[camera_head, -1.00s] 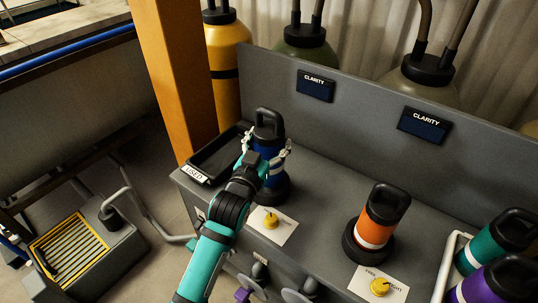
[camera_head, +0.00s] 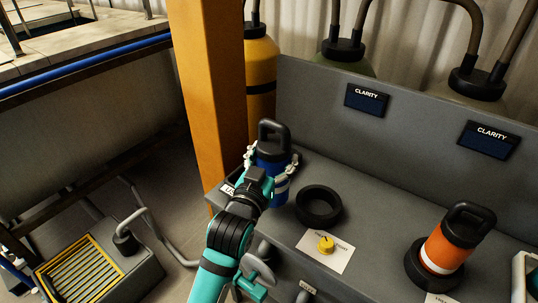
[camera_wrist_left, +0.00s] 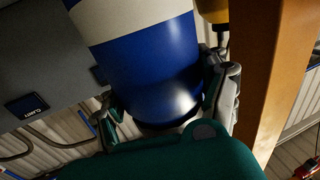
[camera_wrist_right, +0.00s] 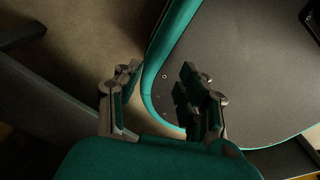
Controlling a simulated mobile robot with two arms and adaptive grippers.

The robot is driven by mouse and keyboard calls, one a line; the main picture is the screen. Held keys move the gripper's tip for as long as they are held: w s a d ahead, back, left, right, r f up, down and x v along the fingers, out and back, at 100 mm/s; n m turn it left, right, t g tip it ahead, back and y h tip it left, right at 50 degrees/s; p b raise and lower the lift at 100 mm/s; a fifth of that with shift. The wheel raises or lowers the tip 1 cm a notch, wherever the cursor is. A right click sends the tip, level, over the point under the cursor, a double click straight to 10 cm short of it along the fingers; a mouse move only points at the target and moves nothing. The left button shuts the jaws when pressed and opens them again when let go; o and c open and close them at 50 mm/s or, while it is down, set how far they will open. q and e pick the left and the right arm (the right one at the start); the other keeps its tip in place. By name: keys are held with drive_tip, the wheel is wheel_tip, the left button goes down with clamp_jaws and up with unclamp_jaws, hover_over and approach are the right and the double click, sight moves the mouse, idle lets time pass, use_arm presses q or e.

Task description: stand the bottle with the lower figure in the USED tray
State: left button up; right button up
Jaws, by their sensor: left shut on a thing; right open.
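My left gripper (camera_head: 272,165) is shut on a blue bottle (camera_head: 272,150) with a white band and a black handled cap. The bottle is upright in the head view and fills much of the left wrist view (camera_wrist_left: 160,70). It is in front of the USED tray, whose label (camera_head: 228,189) shows partly; the rest of the tray is mostly hidden. I cannot tell whether the bottle's base touches the tray. An orange bottle (camera_head: 450,243) stands in a black ring. Both CLARITY displays (camera_head: 367,101) show no readable figure. My right gripper (camera_wrist_right: 160,82) is open and empty.
An empty black ring (camera_head: 318,206) lies on the grey bench beside the blue bottle. An orange post (camera_head: 205,90) stands close behind the tray side. A grey back panel (camera_head: 420,115) borders the bench.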

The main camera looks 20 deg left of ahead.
use_arm(q)
drive_tip(key=w+a+f, duration=0.2)
drive_tip(key=w+a, duration=0.1)
drive_tip(key=w, duration=0.3)
drive_tip(key=w+a+f, duration=0.2)
drive_tip(key=w, duration=0.4)
drive_tip(key=shift+w+a+f+p, duration=0.2)
drive_tip(key=shift+a+f+p, duration=0.05)
drive_tip(key=shift+a+p, duration=0.15)
use_arm(e)
drive_tip(key=d, duration=0.2)
drive_tip(key=d+r, duration=0.1)
drive_tip(key=shift+w+d, duration=0.2)
drive_tip(key=shift+w, duration=0.1)
use_arm(q)
drive_tip(key=shift+f, duration=0.1)
use_arm(e)
drive_tip(key=shift+f, duration=0.1)
use_arm(q)
drive_tip(key=o, duration=1.7)
drive_tip(key=shift+f, duration=0.15)
drive_tip(key=shift+o, duration=0.2)
